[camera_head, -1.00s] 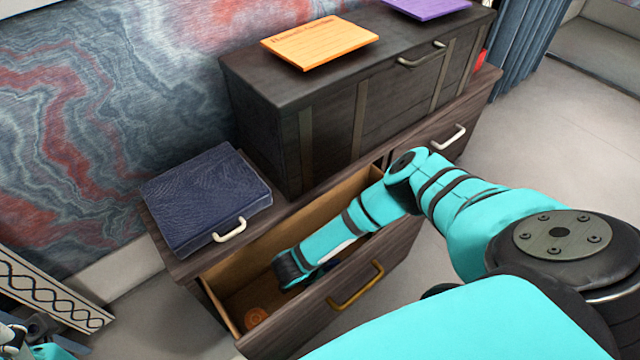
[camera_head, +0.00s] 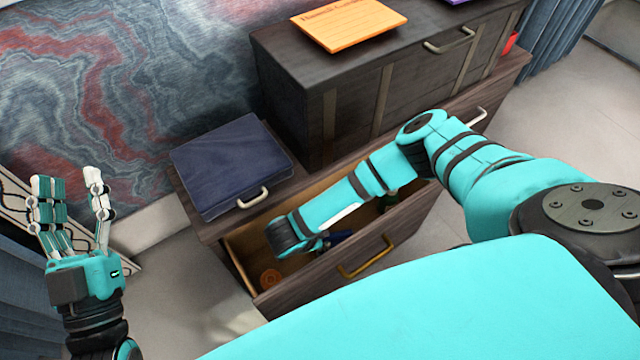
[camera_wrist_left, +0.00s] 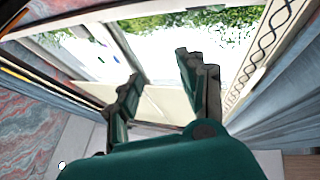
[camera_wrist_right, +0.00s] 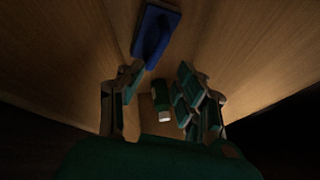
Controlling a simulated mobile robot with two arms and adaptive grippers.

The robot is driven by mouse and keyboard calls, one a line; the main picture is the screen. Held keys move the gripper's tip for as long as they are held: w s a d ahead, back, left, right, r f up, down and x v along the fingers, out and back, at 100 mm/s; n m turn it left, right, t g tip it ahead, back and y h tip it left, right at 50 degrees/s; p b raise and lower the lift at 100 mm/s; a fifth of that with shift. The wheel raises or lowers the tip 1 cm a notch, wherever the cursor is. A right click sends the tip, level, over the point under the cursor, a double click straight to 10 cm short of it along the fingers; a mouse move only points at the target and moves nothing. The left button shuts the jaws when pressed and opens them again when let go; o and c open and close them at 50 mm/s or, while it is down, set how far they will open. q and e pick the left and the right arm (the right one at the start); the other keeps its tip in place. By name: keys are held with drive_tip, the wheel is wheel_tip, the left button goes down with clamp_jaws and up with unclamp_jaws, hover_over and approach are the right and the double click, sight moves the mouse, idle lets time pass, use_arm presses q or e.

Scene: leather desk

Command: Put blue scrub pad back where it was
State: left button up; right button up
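The blue scrub pad (camera_wrist_right: 157,32) lies inside the open drawer (camera_head: 330,281). In the right wrist view it is just beyond the fingertips, its lower end close to the left finger; touching or apart I cannot tell. My left gripper (camera_head: 68,182) is raised at the left, open and empty, far from the drawer.
A green object with a white end (camera_wrist_right: 161,103) lies between the right fingers' lines of sight. A dark blue case (camera_head: 230,165) and a dark chest (camera_head: 350,100) stand on top. The drawer front has a gold handle (camera_head: 366,257).

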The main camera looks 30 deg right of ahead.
use_arm(q)
drive_tip(key=shift+w+f+g, duration=0.25)
drive_tip(key=shift+f+g, duration=0.1)
drive_tip(key=shift+f, duration=0.15)
drive_tip(key=shift+w+f+g, duration=0.2)
drive_tip(key=shift+f+g, duration=0.15)
drive_tip(key=shift+f, duration=0.15)
